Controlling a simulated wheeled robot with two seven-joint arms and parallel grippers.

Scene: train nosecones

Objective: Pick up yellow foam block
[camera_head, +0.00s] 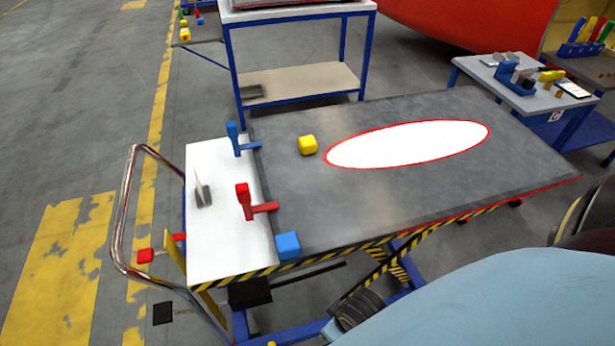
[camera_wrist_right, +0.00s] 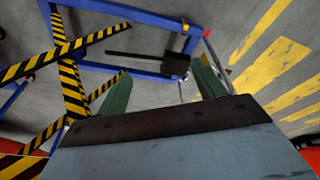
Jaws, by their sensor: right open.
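The yellow foam block (camera_head: 308,145) is a small rounded cube. It lies on the dark grey top of the lift table (camera_head: 330,215), just left of the red-edged white oval. Nothing touches it from above. My right gripper (camera_wrist_right: 160,86) shows only in the right wrist view, its two green fingers apart and nothing between them. That view faces the table's blue frame, striped edges and the floor, with no yellow block in sight. My left gripper is in neither view.
A blue block (camera_head: 288,245) sits at the table's near corner. A red clamp (camera_head: 250,203) and a blue clamp (camera_head: 238,142) stand along the left edge of the dark top. A metal rail (camera_head: 120,215) curves at left. The dark top around the yellow block is clear.

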